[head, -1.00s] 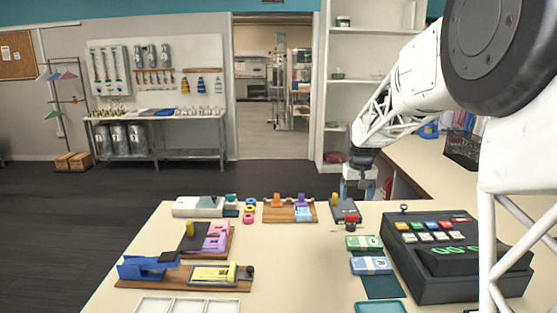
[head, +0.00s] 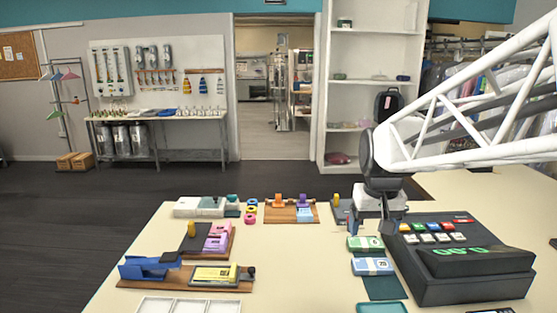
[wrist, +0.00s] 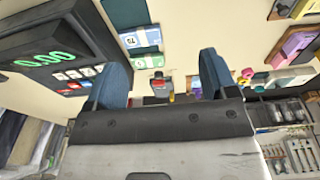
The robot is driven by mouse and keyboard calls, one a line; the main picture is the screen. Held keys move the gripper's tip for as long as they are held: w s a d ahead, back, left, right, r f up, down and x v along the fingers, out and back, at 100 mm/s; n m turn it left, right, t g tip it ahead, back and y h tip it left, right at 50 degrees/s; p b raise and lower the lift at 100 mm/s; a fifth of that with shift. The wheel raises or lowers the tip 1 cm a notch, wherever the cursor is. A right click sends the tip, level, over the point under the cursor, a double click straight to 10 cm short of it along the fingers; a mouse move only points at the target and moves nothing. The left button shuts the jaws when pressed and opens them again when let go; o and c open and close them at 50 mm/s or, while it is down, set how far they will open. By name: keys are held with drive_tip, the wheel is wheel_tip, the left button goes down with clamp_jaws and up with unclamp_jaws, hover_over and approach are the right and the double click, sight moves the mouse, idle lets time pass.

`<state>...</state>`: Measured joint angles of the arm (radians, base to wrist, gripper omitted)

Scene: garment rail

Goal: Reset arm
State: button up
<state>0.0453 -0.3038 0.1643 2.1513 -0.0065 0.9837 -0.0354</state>
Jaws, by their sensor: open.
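My gripper (head: 385,222) hangs above the right part of the counter (head: 310,260) in the head view, between the dark cash register (head: 460,262) and the stamp block. In the wrist view my gripper (wrist: 165,80) has its two blue-grey fingers wide apart with nothing between them. A small dark block with a red and yellow part (wrist: 160,87) shows beyond the gap, apart from the fingers. My arm reaches in from the right of the head view.
Green and blue note bundles (head: 370,266) lie left of the register. A wooden stamp rack (head: 291,214), a blue stapler (head: 148,266) and other tools stand on the left and back. The middle of the counter is clear. A white shelf (head: 338,140) stands behind.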

drive_tip(key=s+a+f, duration=0.1)
drive_tip(key=s+f, duration=0.1)
drive_tip(key=s, duration=0.8)
drive_tip(key=s+a+f+t, duration=0.1)
drive_tip(key=s+f, duration=0.2)
drive_tip(key=s, duration=0.8)
drive_tip(key=shift+s, duration=0.3)
